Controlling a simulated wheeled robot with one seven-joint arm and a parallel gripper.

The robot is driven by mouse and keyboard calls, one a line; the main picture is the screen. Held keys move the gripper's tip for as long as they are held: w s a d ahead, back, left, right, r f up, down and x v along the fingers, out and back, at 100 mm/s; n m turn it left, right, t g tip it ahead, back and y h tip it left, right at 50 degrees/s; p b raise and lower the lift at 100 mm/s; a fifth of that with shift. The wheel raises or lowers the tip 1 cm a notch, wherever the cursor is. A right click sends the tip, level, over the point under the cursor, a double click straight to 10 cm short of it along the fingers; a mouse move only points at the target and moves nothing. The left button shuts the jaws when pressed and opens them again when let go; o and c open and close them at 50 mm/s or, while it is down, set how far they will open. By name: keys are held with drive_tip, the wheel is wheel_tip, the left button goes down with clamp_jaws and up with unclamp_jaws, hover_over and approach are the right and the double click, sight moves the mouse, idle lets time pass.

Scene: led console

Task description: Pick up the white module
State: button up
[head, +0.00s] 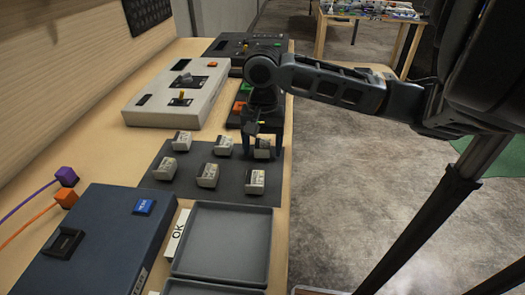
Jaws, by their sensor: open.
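Several small white-and-grey modules stand in two rows on a dark grey mat (222,189) on the table. The back row has a left module (182,141), a middle one (223,146) and a right one (263,153). The front row has a left module (165,169), a middle one (207,175) and a right one (255,181). They look alike, so I cannot tell which one is meant. My gripper (262,146) points down, open, at the back right module, with a finger to each side of it in the picture. I cannot tell if it touches the module, which it partly hides.
A blue box (100,240) stands left. White (180,93) and dark consoles stand behind. The table's right edge is close to my gripper.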

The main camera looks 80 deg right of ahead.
sight(263, 145)
drive_tip(key=shift+c, duration=0.3)
drive_tip(key=c, duration=1)
wheel_tip(263, 145, up, 10)
drive_tip(key=shift+f+p, duration=0.1)
drive_tip(key=shift+p, duration=0.85)
